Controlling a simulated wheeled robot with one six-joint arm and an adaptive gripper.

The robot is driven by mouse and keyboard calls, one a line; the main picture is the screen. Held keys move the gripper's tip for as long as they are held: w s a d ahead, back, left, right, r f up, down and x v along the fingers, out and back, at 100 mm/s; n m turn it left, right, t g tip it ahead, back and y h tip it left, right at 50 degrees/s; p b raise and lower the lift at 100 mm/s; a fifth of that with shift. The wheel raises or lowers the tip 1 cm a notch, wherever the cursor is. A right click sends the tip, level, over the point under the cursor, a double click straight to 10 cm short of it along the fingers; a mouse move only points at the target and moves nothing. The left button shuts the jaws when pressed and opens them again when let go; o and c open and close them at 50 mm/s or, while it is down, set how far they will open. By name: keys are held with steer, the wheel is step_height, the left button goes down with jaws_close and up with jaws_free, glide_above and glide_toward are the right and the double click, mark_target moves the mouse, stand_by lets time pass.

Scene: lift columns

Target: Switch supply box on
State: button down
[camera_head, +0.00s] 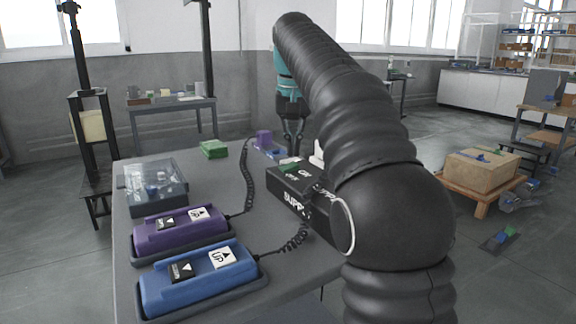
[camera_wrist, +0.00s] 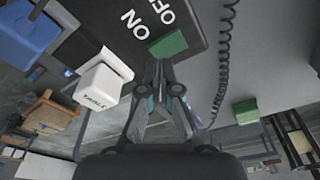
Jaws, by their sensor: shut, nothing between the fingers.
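The black supply box (camera_head: 300,193) stands on the grey table, partly hidden behind my arm in the head view. Its ON and OFF markings and green switch (camera_wrist: 169,45) show in the wrist view; the switch also shows in the head view (camera_head: 289,164). My gripper (camera_wrist: 160,66) is shut and empty, with its fingertips at the edge of the green switch. I cannot tell whether they touch it. In the head view my gripper (camera_head: 293,148) points down above the box.
A purple control (camera_head: 180,230) and a blue control (camera_head: 197,280) lie on the table (camera_head: 215,178), with coiled cables running to the box side. A clear-lidded case (camera_head: 150,187) and a green block (camera_head: 214,149) lie further back. A white piece (camera_wrist: 98,86) is near the box.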

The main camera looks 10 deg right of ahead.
mark_target(294, 164)
steer(key=shift+f+b, duration=0.75)
steer(key=shift+f, duration=0.4)
stand_by(0.7)
step_height(294, 164, up, 3)
steer(key=p, duration=0.3)
steer(key=shift+r, duration=2.05)
